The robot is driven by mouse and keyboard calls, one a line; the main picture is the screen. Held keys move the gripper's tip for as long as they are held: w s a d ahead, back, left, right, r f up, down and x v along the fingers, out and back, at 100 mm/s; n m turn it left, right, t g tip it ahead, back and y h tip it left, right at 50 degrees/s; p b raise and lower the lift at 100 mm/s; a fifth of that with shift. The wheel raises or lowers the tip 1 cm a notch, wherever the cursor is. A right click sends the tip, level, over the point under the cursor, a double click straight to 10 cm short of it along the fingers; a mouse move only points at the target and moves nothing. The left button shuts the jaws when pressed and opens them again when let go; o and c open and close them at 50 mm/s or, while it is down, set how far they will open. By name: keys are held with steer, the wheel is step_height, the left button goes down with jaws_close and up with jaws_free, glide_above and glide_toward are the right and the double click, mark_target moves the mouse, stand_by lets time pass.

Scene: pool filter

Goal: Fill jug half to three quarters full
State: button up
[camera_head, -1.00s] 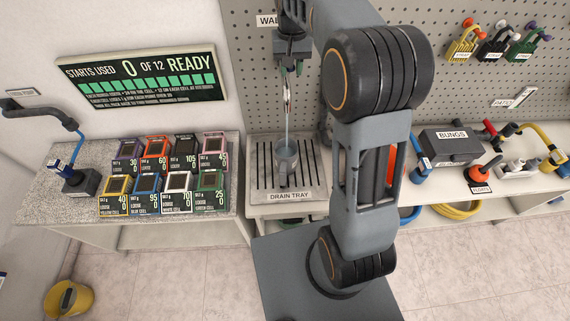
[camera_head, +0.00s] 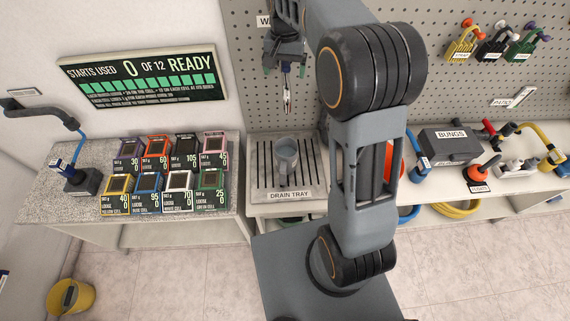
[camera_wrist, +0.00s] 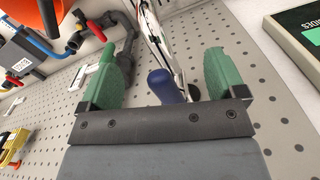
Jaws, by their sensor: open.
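The jug (camera_head: 286,155) stands upright on the drain tray (camera_head: 262,192), below the metal tap (camera_head: 287,100). Bluish water shows inside the jug, but its exact level is hard to tell from above. No stream runs from the tap. The tap's blue lever (camera_head: 287,68) shows above the spout, and its rounded blue end (camera_wrist: 167,86) shows in the wrist view. My gripper (camera_wrist: 165,77) is open, with green pads on either side of the lever end and a gap on both sides. In the head view my gripper (camera_head: 285,69) is up at the tap, above the jug.
A pegboard (camera_head: 235,60) rises behind the tap. Several loose cells, such as the yellow cell (camera_head: 116,194), sit on the speckled counter at left. A bungs box (camera_head: 451,147) and orange floats (camera_head: 481,172) lie on the right-hand bench.

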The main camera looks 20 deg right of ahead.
steer(key=shift+o, duration=0.4)
step_height(320, 180, up, 3)
steer(key=shift+f+p, duration=0.1)
steer(key=shift+p, duration=1.15)
steer(key=shift+r, duration=2.1)
steer(key=shift+r, duration=0.1)
step_height(320, 180, up, 14)
steer(key=shift+f, duration=0.2)
